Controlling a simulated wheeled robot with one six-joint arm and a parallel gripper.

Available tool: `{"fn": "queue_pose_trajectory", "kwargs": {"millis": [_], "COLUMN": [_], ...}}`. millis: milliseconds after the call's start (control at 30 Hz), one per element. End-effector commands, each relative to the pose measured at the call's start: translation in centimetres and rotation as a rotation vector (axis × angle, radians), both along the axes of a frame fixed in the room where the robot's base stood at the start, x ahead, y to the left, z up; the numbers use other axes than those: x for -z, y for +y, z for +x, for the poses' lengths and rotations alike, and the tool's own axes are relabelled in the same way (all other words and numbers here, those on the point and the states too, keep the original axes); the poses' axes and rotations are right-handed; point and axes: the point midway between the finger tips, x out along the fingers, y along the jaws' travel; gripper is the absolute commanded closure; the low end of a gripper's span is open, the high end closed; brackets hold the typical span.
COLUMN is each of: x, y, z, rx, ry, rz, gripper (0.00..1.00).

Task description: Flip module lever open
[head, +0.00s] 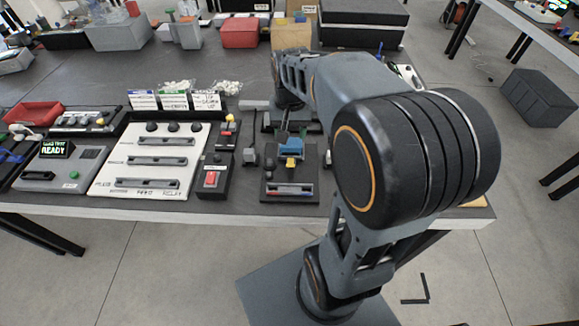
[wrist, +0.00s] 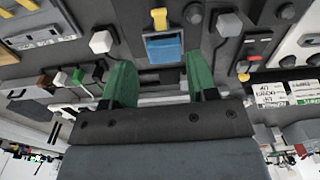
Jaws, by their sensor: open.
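The module is a dark block with a blue part (head: 291,147) and a yellow lever (head: 292,161), near the table's front edge in the head view. In the wrist view the blue part (wrist: 164,48) lies just beyond the fingertips, and the yellow lever (wrist: 160,18) stands farther out, near the top edge. My gripper (wrist: 160,68) is open, its two green fingers spread to either side of the blue part and holding nothing. How far the lever is tilted is hard to tell.
In the head view, a black box with a red switch (head: 211,179) and a white panel (head: 146,160) stand to the left. Small labelled bins (head: 175,99) are behind.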

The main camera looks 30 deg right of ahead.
Motion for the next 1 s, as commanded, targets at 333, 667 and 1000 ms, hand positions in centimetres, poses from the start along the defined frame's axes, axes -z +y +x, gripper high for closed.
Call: {"fn": "queue_pose_trajectory", "kwargs": {"millis": [333,667,1000], "x": [4.9,11.1,14.5], "y": [-0.9,-1.0,-1.0], "z": [1.0,1.0,1.0], "rx": [0.053,0.054,0.054], "ry": [0.04,0.039,0.036], "rz": [0.01,0.009,0.009], "gripper": [0.47,0.47,0.47]}}
